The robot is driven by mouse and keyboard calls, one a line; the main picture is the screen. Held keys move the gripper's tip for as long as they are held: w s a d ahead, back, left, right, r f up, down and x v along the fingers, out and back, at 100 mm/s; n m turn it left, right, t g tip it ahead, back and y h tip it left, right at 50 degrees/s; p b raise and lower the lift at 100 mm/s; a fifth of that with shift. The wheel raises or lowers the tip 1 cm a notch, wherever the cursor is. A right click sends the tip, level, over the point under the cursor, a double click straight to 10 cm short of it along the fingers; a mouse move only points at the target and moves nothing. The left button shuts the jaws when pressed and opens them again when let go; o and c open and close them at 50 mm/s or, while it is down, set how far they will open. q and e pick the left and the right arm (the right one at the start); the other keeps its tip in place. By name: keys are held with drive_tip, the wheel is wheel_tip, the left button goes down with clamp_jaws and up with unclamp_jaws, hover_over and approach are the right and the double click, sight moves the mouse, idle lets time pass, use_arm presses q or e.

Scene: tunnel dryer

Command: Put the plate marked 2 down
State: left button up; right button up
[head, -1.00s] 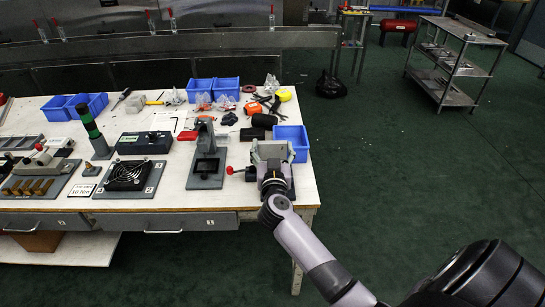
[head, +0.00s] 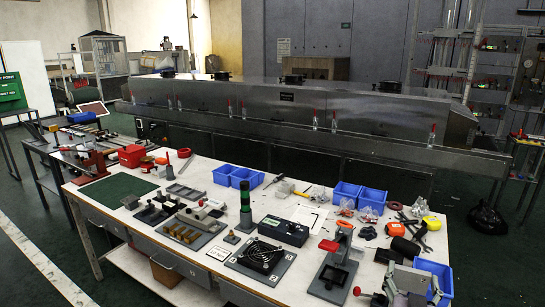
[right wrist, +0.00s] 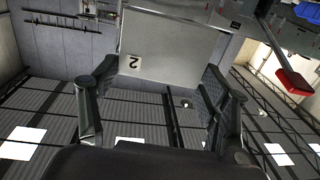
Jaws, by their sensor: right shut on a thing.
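The plate marked 2 is a flat grey plate (right wrist: 175,40) in the right wrist view, with a white label (right wrist: 133,62) whose 2 appears upside down. My right gripper (right wrist: 163,88) is shut on it, with the fingers at its two sides. In the head view the right gripper (head: 404,287) is low at the right end of the white workbench (head: 205,185), with the grey plate (head: 411,279) in it, in front of a blue bin. Whether the plate touches a support below is hidden. My left gripper is not in view.
The blue bin (head: 436,268) stands close behind the right gripper. A red-knobbed lever (head: 358,291) is just left of it, beside a grey fixture (head: 333,272). Tools and more bins lie behind. A long metal dryer (head: 300,110) runs behind the bench.

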drive_tip(key=s+a+f+n+t+y, duration=0.1)
drive_tip(key=s+a+n+y, duration=0.1)
drive_tip(key=s+a+y, duration=0.2)
drive_tip(key=s+a+f+n+y, duration=0.1)
drive_tip(key=s+a+n+y, duration=0.2)
drive_tip(key=s+a, duration=0.7)
drive_tip(key=s, duration=0.4)
drive_tip(key=shift+s+a+f+t+y, duration=0.2)
drive_tip(key=shift+s+f+t+y, duration=0.05)
drive_tip(key=shift+s+t+y, duration=0.15)
